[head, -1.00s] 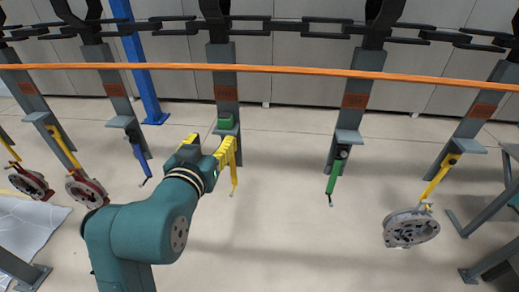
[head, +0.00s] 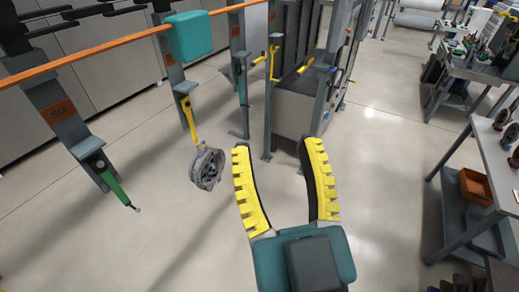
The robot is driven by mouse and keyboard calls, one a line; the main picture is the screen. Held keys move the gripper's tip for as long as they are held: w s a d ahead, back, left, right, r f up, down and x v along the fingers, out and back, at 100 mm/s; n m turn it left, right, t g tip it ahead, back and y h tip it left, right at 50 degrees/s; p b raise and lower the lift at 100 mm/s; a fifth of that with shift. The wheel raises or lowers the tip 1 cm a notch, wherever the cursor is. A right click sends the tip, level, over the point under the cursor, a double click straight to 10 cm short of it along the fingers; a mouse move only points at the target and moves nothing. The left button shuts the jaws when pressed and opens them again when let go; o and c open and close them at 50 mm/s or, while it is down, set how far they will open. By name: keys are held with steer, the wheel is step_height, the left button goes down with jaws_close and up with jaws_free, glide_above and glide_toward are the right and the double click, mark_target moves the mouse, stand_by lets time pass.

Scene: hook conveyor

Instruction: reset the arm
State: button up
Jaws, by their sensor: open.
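My gripper (head: 272,143) is in the lower middle of the head view, with its two yellow ribbed fingers spread wide apart. It is open, with only bare floor showing between the fingers. A grey metal disc part (head: 207,168) hangs from a yellow hook (head: 190,119) just left of the fingers in the picture. I see a gap between that part and the left finger, and no contact. The rest of my arm is mostly out of view below the frame.
A green hook (head: 117,187) hangs on a conveyor hanger at left, below the orange rail (head: 90,57). A grey rack frame (head: 304,105) stands beyond the gripper. A workbench (head: 478,145) with an orange bin (head: 473,186) is at right. Open floor lies between.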

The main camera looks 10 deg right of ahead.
step_height(320, 180, up, 14)
steer(key=p, duration=1.4)
